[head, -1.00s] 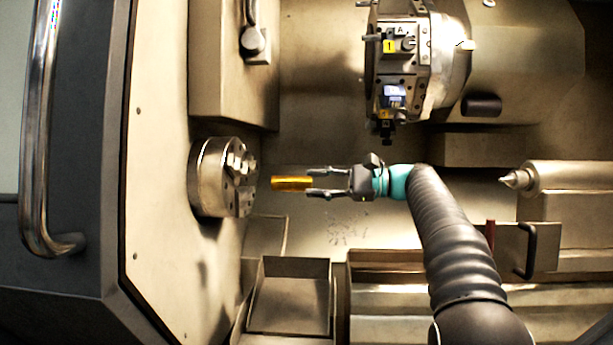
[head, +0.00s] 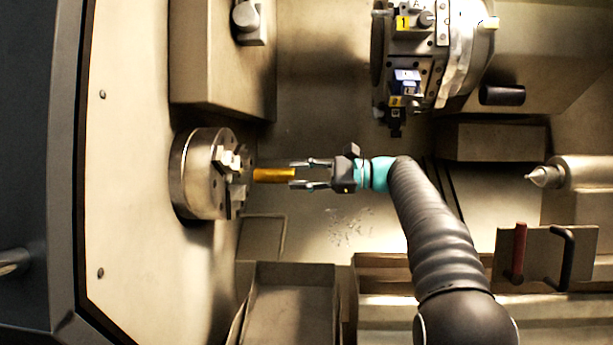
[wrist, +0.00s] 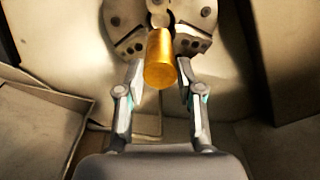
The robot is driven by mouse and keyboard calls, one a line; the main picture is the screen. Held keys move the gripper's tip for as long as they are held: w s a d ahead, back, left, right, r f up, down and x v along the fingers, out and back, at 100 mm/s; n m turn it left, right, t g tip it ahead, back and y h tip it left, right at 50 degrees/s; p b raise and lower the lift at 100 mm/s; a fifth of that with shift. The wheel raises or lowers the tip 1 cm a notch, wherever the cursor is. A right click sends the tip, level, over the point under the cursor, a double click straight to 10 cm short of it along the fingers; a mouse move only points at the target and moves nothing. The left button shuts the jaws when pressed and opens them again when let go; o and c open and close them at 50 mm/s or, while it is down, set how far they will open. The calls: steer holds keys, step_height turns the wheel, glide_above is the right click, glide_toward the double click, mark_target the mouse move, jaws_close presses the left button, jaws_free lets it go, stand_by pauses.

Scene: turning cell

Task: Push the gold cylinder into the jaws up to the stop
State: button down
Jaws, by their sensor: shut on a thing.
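The gold cylinder (head: 273,175) lies level, pointing left at the chuck (head: 198,174). My gripper (head: 293,174) is shut on its right end. In the head view its left end is close in front of the chuck jaws (head: 236,172); I cannot tell if it has entered them. In the wrist view the gold cylinder (wrist: 160,58) sits between the fingertips of my gripper (wrist: 161,70), its near end facing the camera. Its far end overlaps the middle of the chuck (wrist: 124,14) there. The stop is not visible.
A tool turret (head: 420,60) hangs above and right of my gripper. A pointed tailstock (head: 580,180) stands at the right. An open tray (head: 290,267) lies below the chuck. A panel with red and black handles (head: 540,257) is at lower right.

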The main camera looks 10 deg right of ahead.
mark_target(268, 177)
steer(key=shift+b+x, duration=0.4)
steer(key=shift+x, duration=2.65)
steer(key=shift+a, duration=0.35)
steer(key=shift+a+f+p, duration=0.15)
steer(key=shift+a+p, duration=0.15)
steer(key=shift+a, duration=0.1)
steer(key=c, duration=0.7)
jaws_free()
steer(key=shift+a, duration=0.1)
steer(key=shift+o, duration=0.7)
steer(key=shift+w, duration=0.1)
steer(key=shift+d, duration=0.25)
steer(key=v, duration=0.6)
steer(key=shift+d, duration=0.1)
